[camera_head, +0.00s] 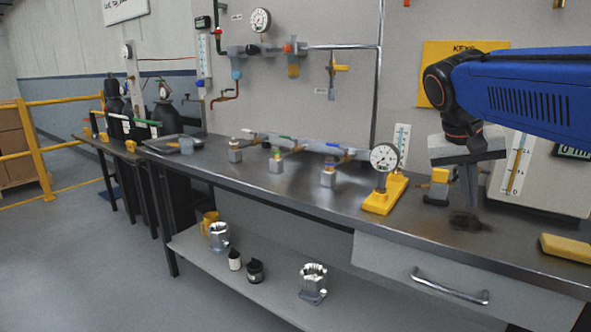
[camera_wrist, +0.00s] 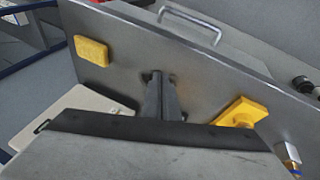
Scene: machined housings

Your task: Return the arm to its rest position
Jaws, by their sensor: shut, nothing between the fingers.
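My blue arm (camera_head: 525,95) reaches in from the right of the head view, over the right part of the metal workbench (camera_head: 330,205). My gripper (camera_head: 469,203) hangs from it, pointing down at the bench top. Its fingers are together and empty. In the wrist view my gripper (camera_wrist: 157,76) also shows closed, with bare bench around the tips. I cannot tell exactly how far the tips are above the surface.
A dial gauge on a yellow base (camera_head: 383,195) stands left of my gripper. A yellow block (camera_head: 566,247) lies to the right. A valve fitting (camera_head: 438,187) and a pale instrument box (camera_head: 550,180) stand close by. Machined housings (camera_head: 313,284) sit on the lower shelf.

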